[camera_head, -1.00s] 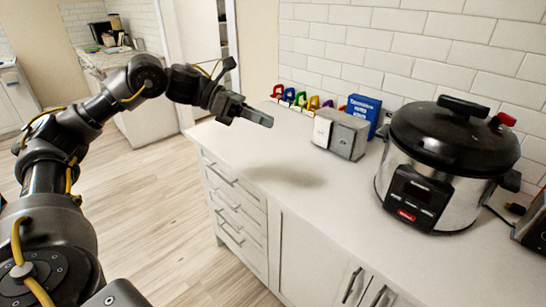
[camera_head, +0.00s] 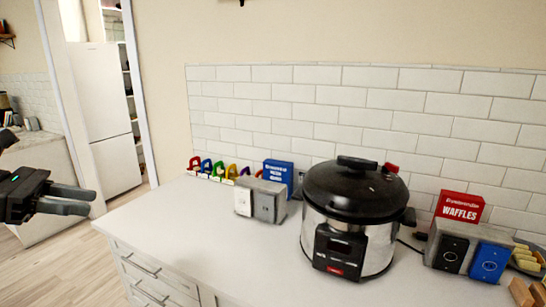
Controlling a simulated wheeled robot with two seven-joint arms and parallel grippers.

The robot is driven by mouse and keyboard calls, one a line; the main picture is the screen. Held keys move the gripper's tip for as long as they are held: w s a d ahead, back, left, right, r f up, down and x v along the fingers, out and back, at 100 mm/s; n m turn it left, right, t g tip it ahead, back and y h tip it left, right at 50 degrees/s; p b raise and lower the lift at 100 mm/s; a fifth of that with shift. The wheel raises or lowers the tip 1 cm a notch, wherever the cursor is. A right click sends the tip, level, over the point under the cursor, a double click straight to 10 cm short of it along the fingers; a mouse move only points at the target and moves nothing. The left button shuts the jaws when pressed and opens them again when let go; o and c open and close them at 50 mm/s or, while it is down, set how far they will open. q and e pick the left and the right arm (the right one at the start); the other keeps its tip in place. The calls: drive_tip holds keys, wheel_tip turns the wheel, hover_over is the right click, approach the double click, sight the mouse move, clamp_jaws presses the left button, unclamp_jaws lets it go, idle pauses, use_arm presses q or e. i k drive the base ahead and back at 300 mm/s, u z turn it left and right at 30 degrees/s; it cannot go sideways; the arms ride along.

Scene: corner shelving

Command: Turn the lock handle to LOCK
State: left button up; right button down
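A black and steel pressure cooker (camera_head: 357,225) stands on the counter. Its domed black lid (camera_head: 350,196) is on, with a black top handle (camera_head: 357,163). A small red handle (camera_head: 391,168) sticks up at the lid's right rear; I cannot read any LOCK marking. My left gripper (camera_head: 80,200) is at the left edge, well to the left of the cooker and apart from it. Its two fingers show a narrow gap with nothing between them. My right gripper is out of view.
A grey box with a white front (camera_head: 260,200), a blue box (camera_head: 278,175) and several coloured loops stand left of the cooker. A red waffles box (camera_head: 459,207) and a toaster-like unit (camera_head: 466,247) stand right. The counter's front left (camera_head: 190,240) is clear.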

sight(356, 166)
drive_tip(key=u, duration=0.2)
drive_tip(key=i, duration=0.85)
drive_tip(key=z, duration=1.9)
